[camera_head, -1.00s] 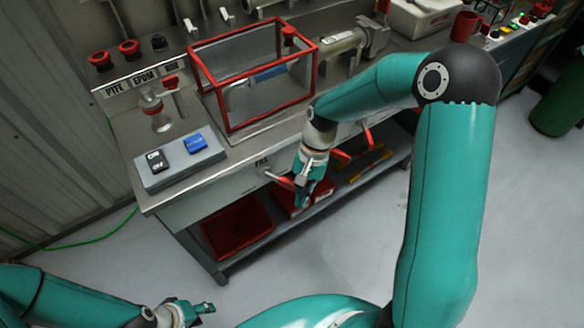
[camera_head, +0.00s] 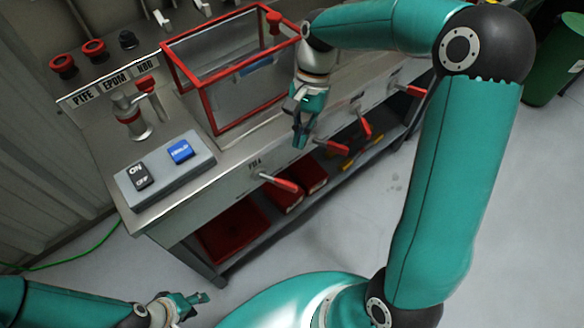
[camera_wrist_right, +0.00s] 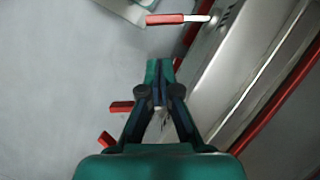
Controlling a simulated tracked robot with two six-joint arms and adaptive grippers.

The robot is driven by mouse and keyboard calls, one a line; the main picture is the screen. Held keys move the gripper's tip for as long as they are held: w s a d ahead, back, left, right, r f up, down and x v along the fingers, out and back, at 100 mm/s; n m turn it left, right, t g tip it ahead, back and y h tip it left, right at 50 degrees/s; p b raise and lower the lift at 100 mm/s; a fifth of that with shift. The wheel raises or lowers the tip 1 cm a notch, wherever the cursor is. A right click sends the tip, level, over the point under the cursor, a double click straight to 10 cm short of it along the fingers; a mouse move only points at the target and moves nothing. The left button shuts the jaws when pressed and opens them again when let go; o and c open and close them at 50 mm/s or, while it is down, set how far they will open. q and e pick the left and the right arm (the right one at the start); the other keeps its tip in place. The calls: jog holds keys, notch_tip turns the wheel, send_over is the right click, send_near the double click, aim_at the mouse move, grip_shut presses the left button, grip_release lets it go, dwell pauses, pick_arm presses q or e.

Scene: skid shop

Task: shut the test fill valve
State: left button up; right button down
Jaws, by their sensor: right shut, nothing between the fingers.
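The fill valve's red lever (camera_head: 281,184) sticks out from the bench's front panel below a small label that looks like FILL. It slants down to the right in the head view. My right gripper (camera_head: 301,137) is above and a little right of this lever, by the bench's front edge and apart from it. It also shows in the wrist view (camera_wrist_right: 160,72), its fingers shut together with nothing between them. A red lever (camera_wrist_right: 172,18) lies beyond the fingertips there; I cannot tell which one. My left gripper (camera_head: 200,299) is low at the left, away from the bench; its opening is unclear.
More red levers (camera_head: 331,147) stick out along the same panel to the right. A red-framed clear box (camera_head: 208,103) stands on the bench behind my right gripper. A grey switch box (camera_head: 190,172) is at the bench's left corner. Red trays (camera_head: 232,232) lie on the lower shelf.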

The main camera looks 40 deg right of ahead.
aim_at(279, 183)
jog(key=x, duration=1)
jog(key=shift+f, duration=0.1)
